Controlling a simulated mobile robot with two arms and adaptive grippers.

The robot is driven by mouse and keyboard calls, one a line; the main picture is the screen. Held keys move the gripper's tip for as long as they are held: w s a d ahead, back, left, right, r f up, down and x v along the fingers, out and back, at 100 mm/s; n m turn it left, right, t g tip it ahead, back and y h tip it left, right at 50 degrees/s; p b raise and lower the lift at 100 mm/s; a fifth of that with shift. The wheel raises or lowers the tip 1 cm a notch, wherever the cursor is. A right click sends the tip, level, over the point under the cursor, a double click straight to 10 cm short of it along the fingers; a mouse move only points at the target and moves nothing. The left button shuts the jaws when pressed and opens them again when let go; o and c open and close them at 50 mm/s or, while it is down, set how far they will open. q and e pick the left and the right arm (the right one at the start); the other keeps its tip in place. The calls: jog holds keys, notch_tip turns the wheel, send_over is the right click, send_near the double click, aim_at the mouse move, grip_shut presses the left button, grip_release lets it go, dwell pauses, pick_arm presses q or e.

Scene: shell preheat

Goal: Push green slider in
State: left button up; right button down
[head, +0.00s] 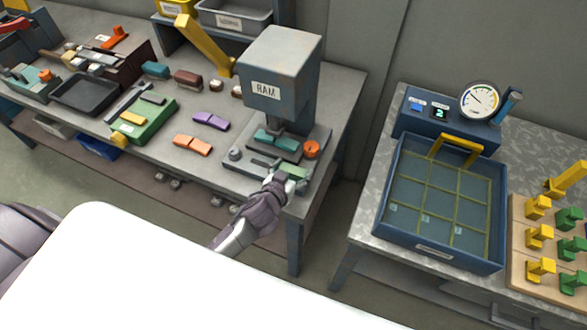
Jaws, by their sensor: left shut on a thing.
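The green slider (294,170) is at the front right of the press base (240,158), below the press marked RAM (283,68). My left gripper (287,180) reaches up from the front with its fingers at the slider. It appears shut on the slider; the fingers partly cover it. A teal block (275,138) lies on the base under the ram, behind the slider. An orange knob (311,149) stands to the right of the block. My right gripper is not in view.
Purple (210,121) and orange (193,145) pieces lie left of the press. A green block with a yellow part (150,122) is farther left. On the right table stands a blue gridded tray (376,208) with a gauge (480,100) behind it. A gap separates the tables.

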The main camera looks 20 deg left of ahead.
aim_at(267, 154)
pick_arm(q)
jog(key=a+p, duration=0.1)
jog(key=a, duration=0.8)
jog(key=shift+w+a, duration=0.15)
jog(key=shift+w, duration=0.05)
jog(key=o, duration=1.5)
jog(key=shift+a, duration=0.1)
jog(key=shift+o, duration=0.2)
jog(key=shift+s, duration=0.15)
jog(key=shift+s+r, duration=0.1)
jog(key=shift+s, duration=0.1)
jog(key=v, duration=1.1)
jog(key=shift+s, duration=0.25)
